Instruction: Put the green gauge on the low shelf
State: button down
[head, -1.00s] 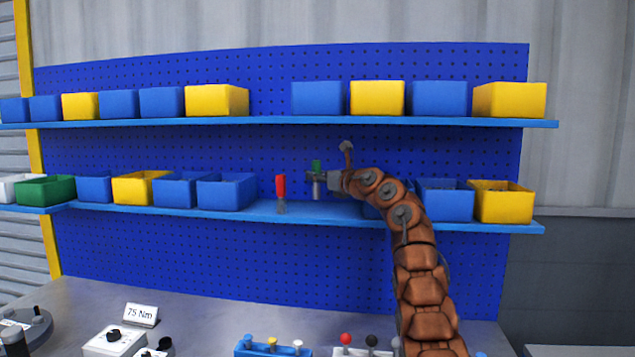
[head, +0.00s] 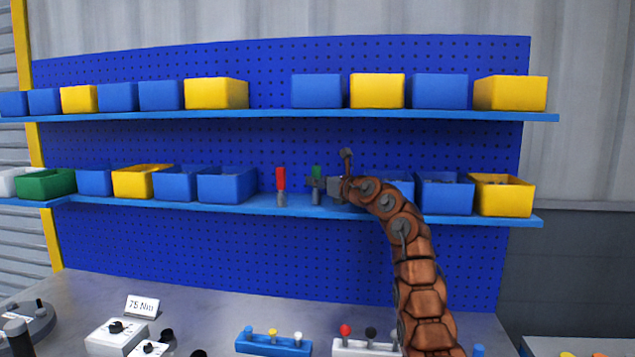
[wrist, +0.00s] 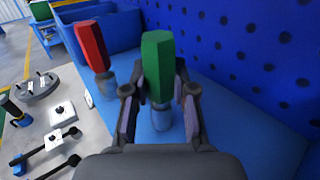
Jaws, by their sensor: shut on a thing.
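The green gauge (head: 317,172) has a green top and a grey metal lower part. It is upright at the low shelf (head: 300,209), and its lower end looks to be at or just above the shelf surface; I cannot tell if it touches. My gripper (head: 317,183) is shut on the gauge from the right. In the wrist view the gauge (wrist: 158,65) stands between the two fingers of my gripper (wrist: 160,105), with its grey end over the blue shelf (wrist: 225,125). A red gauge (head: 281,180) stands upright on the same shelf, left of the green one.
Blue bin (head: 227,185) stands left of the red gauge, and a yellow bin (head: 502,195) is at the shelf's right end. The upper shelf (head: 270,115) with more bins runs above. Below is a bench with a blue holder (head: 273,345) and a white holder (head: 365,348).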

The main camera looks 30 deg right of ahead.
jog(key=shift+f, duration=0.2)
jog(key=c, duration=1)
grip_release()
jog(key=shift+o, duration=0.2)
jog(key=shift+r, duration=0.2)
jog(key=shift+r, duration=0.15)
jog(key=b+v, duration=0.2)
jog(key=v, duration=0.1)
jog(key=b+v, duration=0.1)
jog(key=v, duration=0.2)
jog(key=shift+s+f+b, duration=0.15)
jog(key=shift+f+b, duration=0.1)
jog(key=shift+b, duration=0.15)
jog(key=shift+s+d+r, duration=0.1)
jog(key=shift+s, duration=0.5)
